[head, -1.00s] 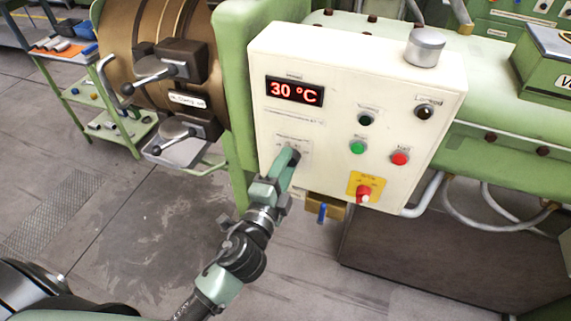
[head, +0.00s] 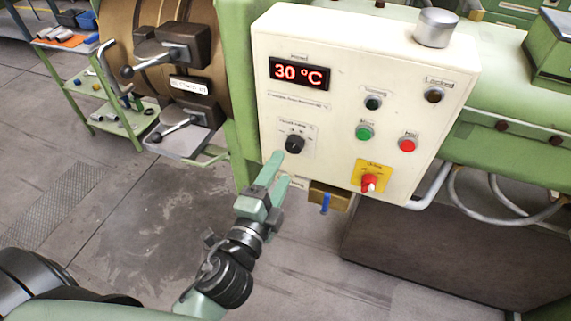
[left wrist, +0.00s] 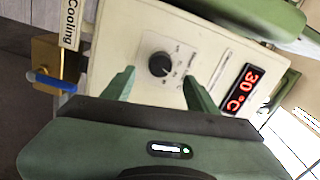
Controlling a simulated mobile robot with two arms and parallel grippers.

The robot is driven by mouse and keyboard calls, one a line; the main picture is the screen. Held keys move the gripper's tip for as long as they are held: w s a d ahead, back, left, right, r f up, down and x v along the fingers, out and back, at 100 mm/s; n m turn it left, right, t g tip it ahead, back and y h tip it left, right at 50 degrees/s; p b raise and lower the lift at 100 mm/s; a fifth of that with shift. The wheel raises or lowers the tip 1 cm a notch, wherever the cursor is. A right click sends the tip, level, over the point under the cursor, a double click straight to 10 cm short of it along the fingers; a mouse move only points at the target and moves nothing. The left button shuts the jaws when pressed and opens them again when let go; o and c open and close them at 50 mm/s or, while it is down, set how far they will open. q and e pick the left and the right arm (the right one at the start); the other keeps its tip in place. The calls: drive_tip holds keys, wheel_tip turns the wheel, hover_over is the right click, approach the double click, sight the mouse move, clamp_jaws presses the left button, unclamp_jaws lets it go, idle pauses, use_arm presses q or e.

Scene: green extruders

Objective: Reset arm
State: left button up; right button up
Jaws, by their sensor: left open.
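My left gripper (head: 279,168) is open and empty, just below and in front of the black rotary knob (head: 294,144) on the cream control panel (head: 345,120). A gap shows between its fingers and the knob. In the left wrist view the knob (left wrist: 161,64) lies beyond and between the two open fingertips (left wrist: 160,78). The red display (head: 299,73) on the panel reads 30 °C. My right gripper is not in view.
The panel also carries a green button (head: 365,133), a red button (head: 407,146) and a red switch (head: 369,183) on a yellow plate. A brass block with a blue lever (head: 325,203) sits below it. A green shelf cart (head: 122,122) stands at the left.

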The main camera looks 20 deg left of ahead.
use_arm(q)
drive_tip(key=shift+s, duration=0.65)
wheel_tip(320, 180, down, 27)
drive_tip(key=n+g+b, duration=0.2)
drive_tip(key=n+g, duration=0.1)
drive_tip(key=g, duration=0.2)
drive_tip(key=s+a+f+n+g+b, duration=0.15)
drive_tip(key=s+f, duration=0.25)
drive_tip(key=f, duration=0.5)
drive_tip(key=s+a+f+n+g, duration=0.1)
drive_tip(key=s+f+g, duration=0.25)
drive_tip(key=f, duration=0.45)
drive_tip(key=s+a+f+n+g+b, duration=0.1)
drive_tip(key=s+a+f+n+g, duration=0.1)
drive_tip(key=s+f, duration=0.5)
drive_tip(key=s+a+f+n+g, duration=0.1)
drive_tip(key=s+f+n+g, duration=0.1)
drive_tip(key=s+f, duration=0.6)
drive_tip(key=s+a+f+n+g+b, duration=0.1)
drive_tip(key=s+a+f+n+g, duration=0.1)
drive_tip(key=s+f, duration=0.5)
drive_tip(key=s+n+g, duration=0.1)
drive_tip(key=s+n, duration=0.1)
drive_tip(key=s, duration=0.3)
drive_tip(key=shift+s+a+f+y+b, duration=0.3)
drive_tip(key=shift+f, duration=0.1)
